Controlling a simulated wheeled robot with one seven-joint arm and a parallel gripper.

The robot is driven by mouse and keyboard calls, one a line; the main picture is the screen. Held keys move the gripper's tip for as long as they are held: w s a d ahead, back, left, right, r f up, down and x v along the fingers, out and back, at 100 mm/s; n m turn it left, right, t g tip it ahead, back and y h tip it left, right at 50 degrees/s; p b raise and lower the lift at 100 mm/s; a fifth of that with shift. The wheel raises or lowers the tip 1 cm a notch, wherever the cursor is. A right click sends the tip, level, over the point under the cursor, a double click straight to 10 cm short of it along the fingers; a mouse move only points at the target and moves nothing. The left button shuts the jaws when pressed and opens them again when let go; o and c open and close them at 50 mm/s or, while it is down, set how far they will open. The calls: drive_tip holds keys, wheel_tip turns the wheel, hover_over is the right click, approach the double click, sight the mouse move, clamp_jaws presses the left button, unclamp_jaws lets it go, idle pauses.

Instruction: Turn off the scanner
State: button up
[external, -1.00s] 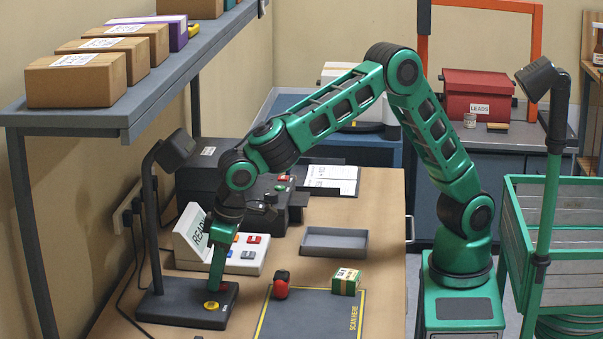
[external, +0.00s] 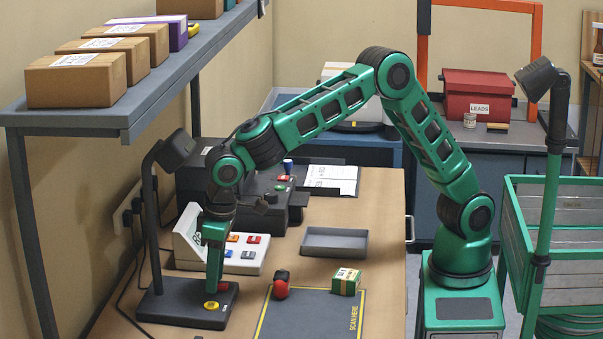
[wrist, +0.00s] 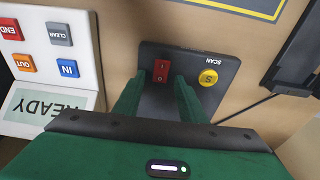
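The scanner is a dark base (external: 175,308) at the bench's left front, with a post and a tilted head (external: 177,149) above it. In the wrist view its base (wrist: 190,55) carries a red rocker switch (wrist: 161,71) and a round yellow button (wrist: 208,77) labelled SCAN. My gripper (external: 214,288) points down over the base. In the wrist view my gripper (wrist: 160,83) has its two green fingers apart and nothing between them, with the switch just beyond the tips. I cannot tell whether they touch it.
A white keypad console (external: 238,256) with a READY display stands behind the scanner. A dark scan mat (external: 310,315) lies to the right, with a red-capped item (external: 281,287) and a green-and-yellow box (external: 346,281) at it. A grey tray (external: 334,243) is behind. A shelf (external: 150,105) overhangs the left.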

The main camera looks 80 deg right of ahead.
sight(221, 285)
wheel_tip(221, 285, up, 10)
drive_tip(key=s, duration=0.1)
drive_tip(key=shift+s+r, duration=0.15)
drive_tip(key=shift+r, duration=0.1)
